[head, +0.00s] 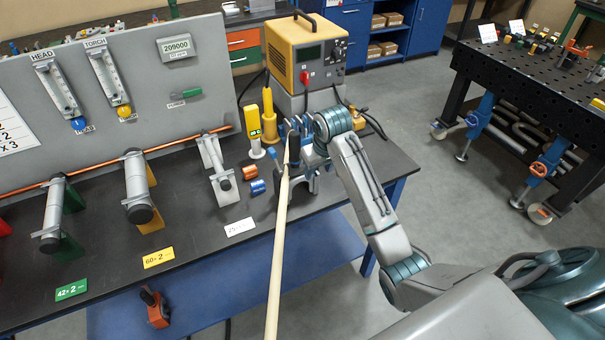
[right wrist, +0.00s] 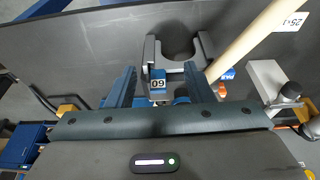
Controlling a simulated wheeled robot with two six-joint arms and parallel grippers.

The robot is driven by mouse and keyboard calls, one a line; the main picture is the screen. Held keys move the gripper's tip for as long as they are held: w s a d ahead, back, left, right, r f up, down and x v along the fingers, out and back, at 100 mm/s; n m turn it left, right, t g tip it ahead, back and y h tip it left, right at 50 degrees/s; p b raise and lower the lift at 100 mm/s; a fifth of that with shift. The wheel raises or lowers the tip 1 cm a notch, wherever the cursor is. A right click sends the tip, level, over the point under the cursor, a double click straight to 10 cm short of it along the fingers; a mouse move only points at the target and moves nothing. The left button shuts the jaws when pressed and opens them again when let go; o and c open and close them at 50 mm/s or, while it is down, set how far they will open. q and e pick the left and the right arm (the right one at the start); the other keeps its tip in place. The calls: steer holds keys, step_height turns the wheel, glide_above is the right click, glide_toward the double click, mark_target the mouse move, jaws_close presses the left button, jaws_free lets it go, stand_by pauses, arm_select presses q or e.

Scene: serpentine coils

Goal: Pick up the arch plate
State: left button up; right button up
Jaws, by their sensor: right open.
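The arch plate (right wrist: 180,67) is a grey U-shaped piece, its two prongs pointing to the top of the right wrist view. In the head view it is partly hidden under my right gripper (head: 298,140), at the right end of the bench. My right gripper (right wrist: 159,75) is open. Its two blue fingers reach toward the plate's near side, with a small numbered label between them. I cannot tell whether the fingers touch the plate. My left gripper is not in view.
A pale wooden rod (head: 278,255) crosses close beside the plate. The dark bench (head: 200,255) holds pipe stands (head: 220,172), a yellow-white tool (head: 254,130) and small orange and blue cylinders (head: 258,187). A yellow power unit (head: 308,55) stands behind. A perforated table (head: 535,85) is at right.

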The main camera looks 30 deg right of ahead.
steer(key=w+r, duration=0.3)
steer(key=r, duration=0.5)
steer(key=p+x, duration=0.1)
steer(key=x, duration=0.2)
steer(key=p+x, duration=0.1)
steer(key=x, duration=0.3)
steer(key=p+x, duration=0.1)
steer(key=x, duration=0.2)
steer(key=shift+s+d+f, duration=0.2)
steer(key=shift+d+f, duration=0.05)
steer(key=shift+f, duration=0.1)
jaws_close()
